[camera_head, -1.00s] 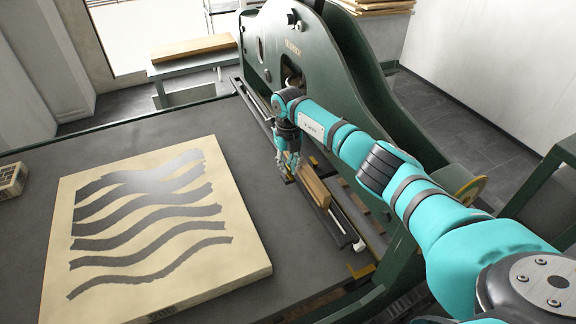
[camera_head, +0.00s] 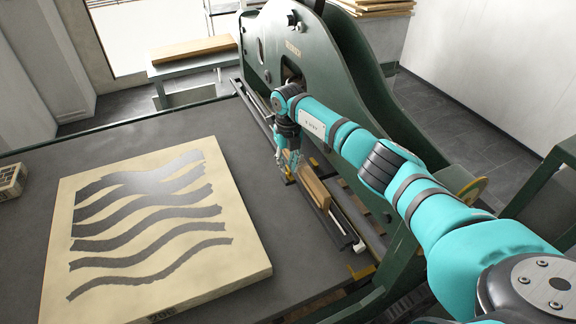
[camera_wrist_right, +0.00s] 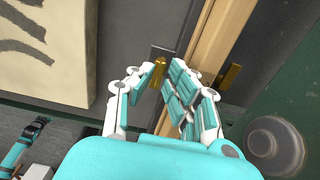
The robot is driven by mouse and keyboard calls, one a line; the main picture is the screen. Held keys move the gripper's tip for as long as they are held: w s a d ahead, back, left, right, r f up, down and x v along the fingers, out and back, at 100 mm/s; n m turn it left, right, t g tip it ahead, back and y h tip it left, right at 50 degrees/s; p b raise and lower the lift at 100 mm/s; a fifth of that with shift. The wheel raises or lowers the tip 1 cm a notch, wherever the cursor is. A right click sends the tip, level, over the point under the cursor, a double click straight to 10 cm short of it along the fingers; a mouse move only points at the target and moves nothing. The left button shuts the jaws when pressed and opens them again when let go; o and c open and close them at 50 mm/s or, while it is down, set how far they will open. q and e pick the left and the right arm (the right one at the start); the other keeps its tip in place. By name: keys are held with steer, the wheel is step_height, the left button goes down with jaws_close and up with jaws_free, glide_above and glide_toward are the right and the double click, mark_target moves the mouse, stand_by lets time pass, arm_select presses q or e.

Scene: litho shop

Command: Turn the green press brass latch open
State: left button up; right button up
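The green press (camera_head: 335,85) stands at the back right of the grey press bed. A small brass latch (camera_wrist_right: 159,62) shows in the right wrist view on a dark metal plate, left of a wooden bar. My right gripper (camera_wrist_right: 167,67) has its fingertips on either side of this latch, partly drawn together. I cannot tell whether both fingers touch it. In the head view my right gripper (camera_head: 287,165) points down at the near end of the press, and its fingers hide the latch. A second brass piece (camera_wrist_right: 228,77) is right of the bar.
A cream litho stone (camera_head: 150,262) with dark wavy stripes lies on the bed (camera_head: 60,145) to the left. The wooden bar (camera_head: 314,188) lies beside my right gripper. A round grey knob (camera_wrist_right: 274,144) is close by on the right. A small crate (camera_head: 10,180) is at the left edge.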

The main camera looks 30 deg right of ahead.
mark_target(288, 168)
step_height(288, 168, up, 11)
stand_by(0.3)
stand_by(0.5)
